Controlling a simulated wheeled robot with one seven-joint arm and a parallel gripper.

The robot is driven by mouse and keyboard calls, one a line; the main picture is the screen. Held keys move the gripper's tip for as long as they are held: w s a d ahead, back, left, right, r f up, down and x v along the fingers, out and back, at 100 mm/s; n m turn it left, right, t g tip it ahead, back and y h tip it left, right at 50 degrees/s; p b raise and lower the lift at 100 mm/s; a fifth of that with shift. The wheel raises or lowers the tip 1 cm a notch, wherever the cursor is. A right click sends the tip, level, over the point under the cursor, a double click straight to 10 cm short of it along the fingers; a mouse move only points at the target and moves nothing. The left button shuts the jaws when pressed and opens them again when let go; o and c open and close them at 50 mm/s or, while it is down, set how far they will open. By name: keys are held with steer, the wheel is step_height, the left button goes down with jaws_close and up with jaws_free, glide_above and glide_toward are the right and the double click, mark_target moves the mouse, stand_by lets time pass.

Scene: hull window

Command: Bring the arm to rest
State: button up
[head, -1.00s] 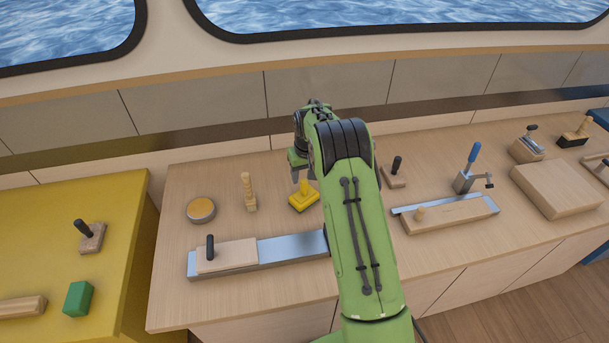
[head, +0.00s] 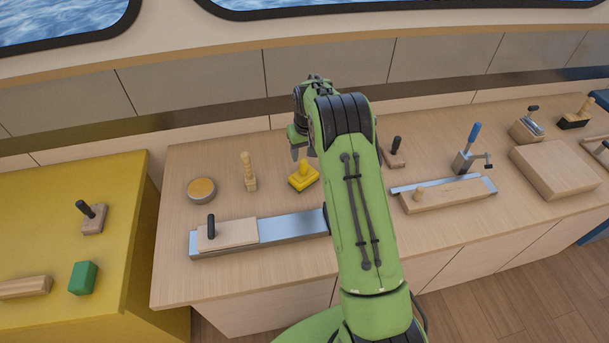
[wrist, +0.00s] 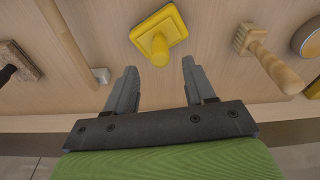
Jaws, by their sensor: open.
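My green arm reaches out over the wooden bench (head: 180,285). My gripper (head: 301,154) is partly hidden behind the arm's black joint in the head view. In the wrist view my gripper (wrist: 159,68) has its two grey fingers spread apart with nothing held between them. A yellow block with a knob handle (head: 304,177) stands on the bench just beyond the fingertips; it also shows in the wrist view (wrist: 159,30). The fingers look apart from it.
Left of the gripper are a wooden-handled brush (head: 249,172) and a round tin (head: 201,190). A metal plate with a black-handled float (head: 228,235) lies in front. A clamp (head: 466,160) and wooden block (head: 555,170) stand right. A yellow table (head: 50,220) is left.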

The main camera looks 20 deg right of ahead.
steer(key=shift+r, duration=0.2)
stand_by(0.3)
steer(key=shift+r, duration=0.2)
steer(key=s+a+r+t, duration=0.1)
steer(key=s+a+r, duration=0.2)
steer(key=s+r, duration=0.55)
steer(key=s+a+r+t, duration=0.1)
steer(key=s+a+r, duration=0.35)
steer(key=r, duration=0.65)
steer(key=s+a+t, duration=0.1)
steer(key=s+a, duration=0.1)
steer(key=s, duration=1)
steer(key=s+a+r, duration=0.1)
steer(key=s, duration=1)
steer(key=shift+s+a+r+n+t, duration=0.25)
steer(key=shift+s+a+n+t, duration=0.1)
steer(key=shift+n+t, duration=0.05)
